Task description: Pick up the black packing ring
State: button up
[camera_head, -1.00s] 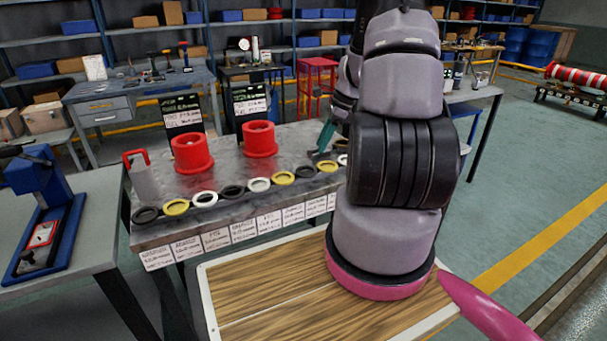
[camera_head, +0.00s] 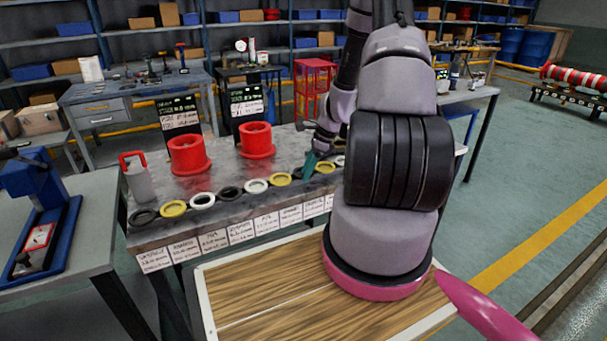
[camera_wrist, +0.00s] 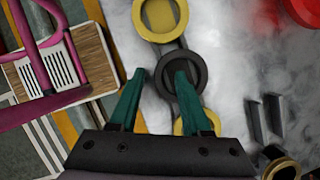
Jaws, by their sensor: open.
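A black ring (camera_wrist: 181,53) lies in the row of rings along the bench's front edge, between two yellow rings. In the wrist view, my gripper (camera_wrist: 160,84) is open with teal fingers. The right fingertip overlaps the ring's centre, and the left fingertip is beside its left rim, so that rim shows between them. I cannot tell the height gap. In the head view, my gripper (camera_head: 310,162) is low at this part of the row and mostly hides the ring. Other dark rings lie at the left end (camera_head: 142,216) and mid-row (camera_head: 230,193).
Neighbouring yellow rings (camera_wrist: 160,32) (camera_head: 280,179) sit close by. Two red flanged parts (camera_head: 188,156) (camera_head: 256,141) stand on the bench behind the row. A grey and red holder (camera_head: 138,178) stands at the bench's left. Label cards (camera_head: 213,241) hang along the front edge.

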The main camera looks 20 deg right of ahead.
grip_shut()
jog(key=shift+r, duration=0.1)
